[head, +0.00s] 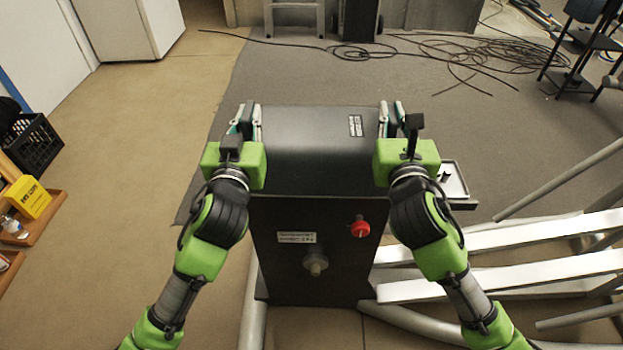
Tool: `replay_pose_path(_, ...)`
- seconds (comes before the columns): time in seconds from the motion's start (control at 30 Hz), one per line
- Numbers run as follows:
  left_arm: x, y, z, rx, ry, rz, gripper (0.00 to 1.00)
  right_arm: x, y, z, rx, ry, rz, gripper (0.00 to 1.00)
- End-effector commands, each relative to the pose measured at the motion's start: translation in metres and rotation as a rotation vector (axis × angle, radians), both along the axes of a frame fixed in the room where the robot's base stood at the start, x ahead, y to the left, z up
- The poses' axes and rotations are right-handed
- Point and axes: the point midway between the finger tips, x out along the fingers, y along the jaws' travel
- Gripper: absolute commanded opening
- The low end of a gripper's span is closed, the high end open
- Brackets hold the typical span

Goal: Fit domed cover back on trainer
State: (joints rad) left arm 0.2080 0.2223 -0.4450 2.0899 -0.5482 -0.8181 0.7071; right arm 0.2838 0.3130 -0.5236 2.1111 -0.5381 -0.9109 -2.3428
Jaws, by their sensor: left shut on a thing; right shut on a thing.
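The domed cover (310,150) is a dark, smoothly curved shell with a small white label on its upper right. It is at the top of the black body of the elliptical trainer (290,270), which has a red knob and a light round knob on its near face. My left gripper (250,118) is shut on the left edge of the cover. My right gripper (390,115) is shut on its right edge. I cannot tell whether the cover touches the body or hangs just above it.
A small tray (453,180) is beside the trainer on the right. White rails (520,235) and grey tubes spread out at the lower right. Black cables (440,55) lie on the far floor. A yellow box (28,197) and a black crate (30,145) are at the left.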

Motion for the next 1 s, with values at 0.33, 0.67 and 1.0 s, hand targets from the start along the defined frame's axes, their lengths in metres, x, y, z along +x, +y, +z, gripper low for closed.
replay_pose_path(0.33, 0.000, 0.000, 0.002, 0.000, -0.004, 0.001, 0.00, 0.000, -0.001, 0.002, -0.001, -0.003, -0.002, 0.00)
replay_pose_path(0.67, 0.000, 0.000, -0.004, 0.000, -0.003, 0.001, 0.00, 0.000, -0.001, -0.004, -0.001, -0.003, -0.002, 0.00)
replay_pose_path(1.0, 0.000, 0.000, -0.020, 0.000, -0.004, 0.001, 0.00, 0.000, -0.001, -0.020, -0.001, -0.003, -0.002, 0.00)
